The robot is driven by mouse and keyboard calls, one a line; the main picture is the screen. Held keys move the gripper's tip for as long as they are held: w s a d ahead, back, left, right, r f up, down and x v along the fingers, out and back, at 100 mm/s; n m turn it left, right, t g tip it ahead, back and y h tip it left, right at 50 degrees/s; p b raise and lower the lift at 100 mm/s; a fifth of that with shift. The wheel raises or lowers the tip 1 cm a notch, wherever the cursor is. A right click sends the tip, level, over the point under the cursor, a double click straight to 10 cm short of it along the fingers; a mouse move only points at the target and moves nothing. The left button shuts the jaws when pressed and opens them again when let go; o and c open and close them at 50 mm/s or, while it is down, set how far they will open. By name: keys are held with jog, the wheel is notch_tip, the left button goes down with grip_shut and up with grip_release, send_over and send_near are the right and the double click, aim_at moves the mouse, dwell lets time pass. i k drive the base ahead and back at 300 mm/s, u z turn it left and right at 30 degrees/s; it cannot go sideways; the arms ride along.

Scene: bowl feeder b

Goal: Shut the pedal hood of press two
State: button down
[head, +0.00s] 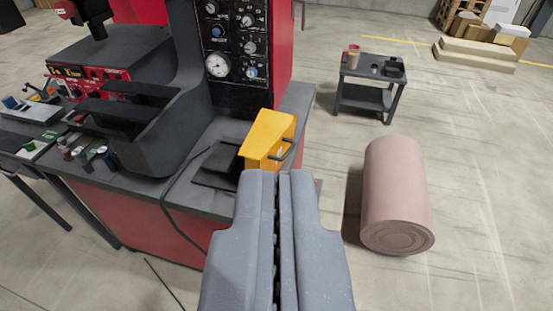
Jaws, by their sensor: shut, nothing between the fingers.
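The yellow pedal hood (266,135) stands on the dark machine top just beyond my gripper. It has a dark bar handle (283,156) on its right side. A flat black plate (217,168), which may be the pedal base, lies to its left. My gripper (278,175) is shut and empty. Its fingertips appear just below the hood in the picture, and I cannot tell whether they touch it. They hide the area in front of the hood. The hood looks raised on edge beside the plate, but its hinge is not clear.
A black control panel (235,45) with knobs and a gauge rises behind the hood. A dark curved machine body (165,125) stands to the left. A pink cylinder (396,190) is on the floor at right, with a small dark cart (364,98) behind. Open floor lies between.

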aim_at(268, 143)
jog(key=k, duration=1)
jog(key=z, duration=0.5)
jog(key=i, duration=1.3)
jog(key=u, duration=0.05)
